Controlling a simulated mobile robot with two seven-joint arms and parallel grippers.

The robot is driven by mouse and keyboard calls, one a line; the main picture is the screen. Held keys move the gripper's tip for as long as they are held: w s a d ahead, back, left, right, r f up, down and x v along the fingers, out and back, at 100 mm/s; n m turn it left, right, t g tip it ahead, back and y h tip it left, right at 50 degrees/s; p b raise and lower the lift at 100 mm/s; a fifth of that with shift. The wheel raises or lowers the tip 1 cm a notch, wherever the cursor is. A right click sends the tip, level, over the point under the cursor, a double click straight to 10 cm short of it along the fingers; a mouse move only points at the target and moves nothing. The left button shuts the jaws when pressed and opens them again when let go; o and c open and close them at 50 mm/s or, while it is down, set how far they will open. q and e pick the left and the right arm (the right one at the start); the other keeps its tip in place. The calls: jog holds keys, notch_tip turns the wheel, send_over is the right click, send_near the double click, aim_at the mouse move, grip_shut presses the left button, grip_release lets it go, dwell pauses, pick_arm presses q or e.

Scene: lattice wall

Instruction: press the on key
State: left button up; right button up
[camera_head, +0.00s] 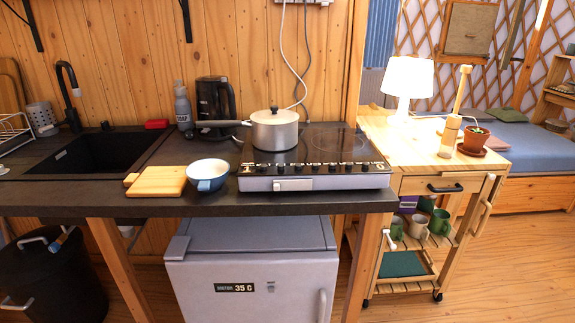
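A portable cooktop (330,183) sits at the right end of the dark counter. Its front strip (312,168) carries a row of small marks and dark knobs or keys, too small to read, so I cannot tell which one is the on key. A pale handle or lever (293,185) is on its front face. A lidded pot (274,131) stands on the left part of the cooktop, its handle pointing left. Neither of my grippers is in view.
A blue-and-white cup (207,173) and a wooden board (157,181) lie left of the cooktop. A black kettle (213,102) and grey bottle (183,106) stand behind. A grey box-like appliance (250,262) with a small display is below. A wooden trolley (425,160) holds a lit lamp (408,78).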

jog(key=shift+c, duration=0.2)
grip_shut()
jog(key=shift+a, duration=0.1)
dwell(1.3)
